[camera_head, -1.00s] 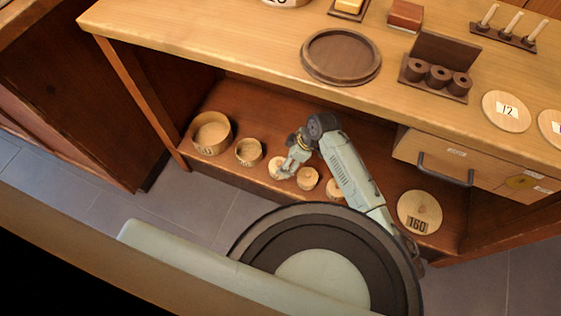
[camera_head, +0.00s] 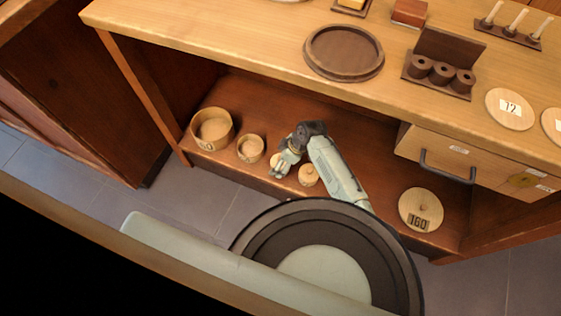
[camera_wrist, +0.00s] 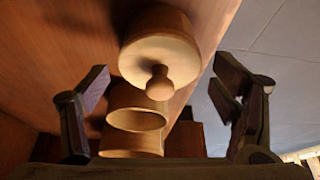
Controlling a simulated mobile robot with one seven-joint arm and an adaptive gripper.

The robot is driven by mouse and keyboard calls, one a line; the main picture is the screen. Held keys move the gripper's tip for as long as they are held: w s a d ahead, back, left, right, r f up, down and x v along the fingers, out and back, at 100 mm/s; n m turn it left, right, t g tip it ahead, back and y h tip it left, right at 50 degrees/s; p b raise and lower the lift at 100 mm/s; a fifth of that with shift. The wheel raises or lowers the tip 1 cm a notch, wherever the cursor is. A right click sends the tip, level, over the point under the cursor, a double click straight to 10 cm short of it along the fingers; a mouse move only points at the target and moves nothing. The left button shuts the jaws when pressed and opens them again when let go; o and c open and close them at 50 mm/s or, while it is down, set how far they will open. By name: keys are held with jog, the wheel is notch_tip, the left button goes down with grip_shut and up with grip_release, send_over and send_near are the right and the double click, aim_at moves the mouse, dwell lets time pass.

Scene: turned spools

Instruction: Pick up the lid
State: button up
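A small pale wooden round box with a knobbed lid (camera_wrist: 160,52) fills the upper middle of the wrist view, its round knob pointing towards the camera. In the head view its lidded top (camera_head: 278,170) shows partly beside my gripper (camera_head: 286,166), low over the shelf. My gripper is open in the wrist view (camera_wrist: 163,78), with one dark finger on each side and nothing between the tips. The lid appears apart from both fingers. A second lidded box (camera_head: 308,176) stands just right of the gripper. A larger knobbed disc marked 160 (camera_head: 420,208) stands further right.
Two open round boxes, a larger one (camera_head: 212,128) and a smaller one (camera_head: 250,148), stand to the left on the low shelf (camera_head: 258,103). The tabletop overhangs the shelf, with a dark round tray (camera_head: 343,52) on it. A drawer (camera_head: 470,160) is at the right.

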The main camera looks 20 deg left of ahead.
jog(key=c, duration=0.8)
jog(key=shift+r, duration=0.15)
jog(key=shift+r, duration=0.25)
jog(key=r, duration=0.2)
jog(key=shift+s+d+r, duration=0.15)
jog(key=shift+s+r, duration=0.2)
jog(key=shift+r, duration=0.05)
jog(key=s+d, duration=0.1)
jog(key=s, duration=0.4)
jog(key=s+d+r, duration=0.1)
jog(key=s+d, duration=0.1)
jog(key=s, duration=0.2)
jog(key=s+d+r+p, duration=0.1)
jog(key=s, duration=0.4)
jog(key=shift+s+d+r, duration=0.15)
jog(key=shift+s+r, duration=0.1)
jog(key=shift+s, duration=0.1)
jog(key=shift+r+p, duration=0.7)
jog(key=shift+p, duration=0.25)
jog(key=shift+r+p, duration=0.3)
jog(key=shift+p, duration=0.15)
